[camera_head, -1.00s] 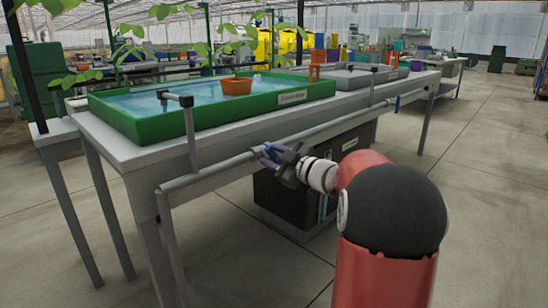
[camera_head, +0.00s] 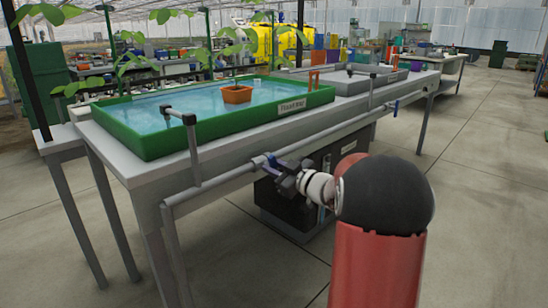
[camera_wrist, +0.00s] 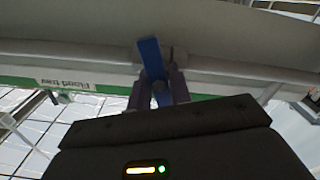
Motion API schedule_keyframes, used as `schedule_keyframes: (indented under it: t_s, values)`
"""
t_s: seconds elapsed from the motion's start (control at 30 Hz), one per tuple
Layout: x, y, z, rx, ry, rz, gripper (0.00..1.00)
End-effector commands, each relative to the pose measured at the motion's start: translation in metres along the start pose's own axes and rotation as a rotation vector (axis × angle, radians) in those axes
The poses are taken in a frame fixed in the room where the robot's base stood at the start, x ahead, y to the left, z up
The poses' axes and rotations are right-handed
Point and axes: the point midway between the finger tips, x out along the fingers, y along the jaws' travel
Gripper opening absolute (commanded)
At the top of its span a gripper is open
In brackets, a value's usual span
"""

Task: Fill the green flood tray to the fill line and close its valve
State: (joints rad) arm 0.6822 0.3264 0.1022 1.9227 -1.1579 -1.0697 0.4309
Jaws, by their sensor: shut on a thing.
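The green flood tray (camera_head: 160,139) sits on the grey bench and holds blue water, with an orange pot (camera_head: 237,95) standing in it. A spout (camera_head: 180,114) reaches over its near rim. I cannot make out a fill line. Below the tray, a pipe carries a valve with a blue lever (camera_head: 271,158). My gripper (camera_head: 276,163) is at this lever. In the wrist view the blue lever (camera_wrist: 150,55) stands between my two fingers (camera_wrist: 158,92), slightly tilted, with its lower part held between them. The water flow at the spout cannot be seen.
A grey tray (camera_head: 355,80) stands farther right on the bench, with its own spout and another blue lever (camera_head: 396,108) on the pipe. A dark box (camera_head: 290,205) sits under the bench. The floor at right is clear.

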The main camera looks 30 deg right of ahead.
Motion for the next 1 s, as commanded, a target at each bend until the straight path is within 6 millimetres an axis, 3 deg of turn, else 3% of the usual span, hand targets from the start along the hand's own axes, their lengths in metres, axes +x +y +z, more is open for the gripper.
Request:
schedule_keyframes:
  t_s: [0.5, 1.0]
  values:
    - [-0.0002, 0.0017, -0.0012, 0.314, -0.002, 0.0, 0.0]
    - [-0.0002, 0.0011, 0.0009, 0.363, 0.0, 0.0, 0.0]
